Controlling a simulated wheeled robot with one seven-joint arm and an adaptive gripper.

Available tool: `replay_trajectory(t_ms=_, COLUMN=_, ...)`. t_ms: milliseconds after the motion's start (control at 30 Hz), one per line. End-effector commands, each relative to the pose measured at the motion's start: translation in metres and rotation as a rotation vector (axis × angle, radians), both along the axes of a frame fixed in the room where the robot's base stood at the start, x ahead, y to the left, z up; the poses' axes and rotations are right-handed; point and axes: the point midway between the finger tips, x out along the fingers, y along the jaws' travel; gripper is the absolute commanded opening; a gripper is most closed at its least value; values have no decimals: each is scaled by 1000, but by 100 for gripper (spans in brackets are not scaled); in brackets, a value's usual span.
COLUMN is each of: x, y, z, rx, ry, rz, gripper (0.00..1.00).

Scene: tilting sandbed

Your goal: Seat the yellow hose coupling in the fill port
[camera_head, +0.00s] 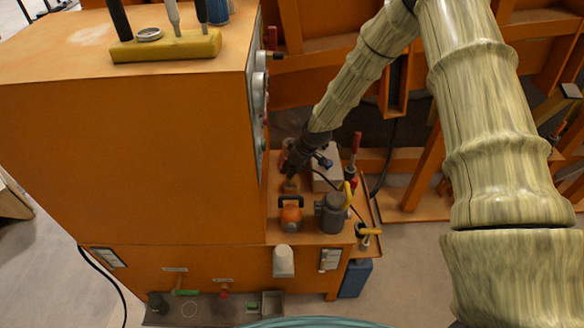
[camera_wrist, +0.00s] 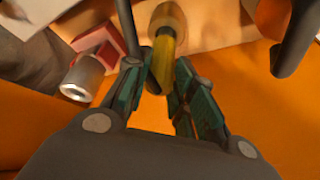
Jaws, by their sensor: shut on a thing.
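My gripper (camera_wrist: 158,73) is shut on the yellow hose coupling (camera_wrist: 163,55), which sits between its green-padded fingers in the wrist view. The coupling's far end points at a round tan collar (camera_wrist: 168,17), which looks like the fill port. The two overlap in this view, and I cannot tell whether the coupling is inside it or just in front. In the head view my gripper (camera_head: 294,162) reaches down beside the orange cabinet, above the small shelf. The coupling is too small and dark there to judge its fit.
The orange cabinet (camera_head: 130,150) rises close on the left. A red block with a metal cylinder (camera_wrist: 84,76) is left of the fingers.

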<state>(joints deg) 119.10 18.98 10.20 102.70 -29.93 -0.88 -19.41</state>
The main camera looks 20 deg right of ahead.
Motion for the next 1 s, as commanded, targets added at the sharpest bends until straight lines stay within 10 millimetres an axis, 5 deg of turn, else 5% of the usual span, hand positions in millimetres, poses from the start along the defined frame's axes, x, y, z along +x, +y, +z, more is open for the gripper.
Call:
replay_trajectory(t_ms=533, x=0, y=0, z=-11, rx=0, ry=0, rz=0, gripper=0)
replay_trajectory(t_ms=567, x=0, y=0, z=-10, rx=0, ry=0, rz=0, gripper=31)
replay_trajectory(t_ms=667, x=0, y=0, z=-10, rx=0, ry=0, rz=0, gripper=49)
replay_trajectory(t_ms=1000, x=0, y=0, z=-9, rx=0, ry=0, rz=0, gripper=50)
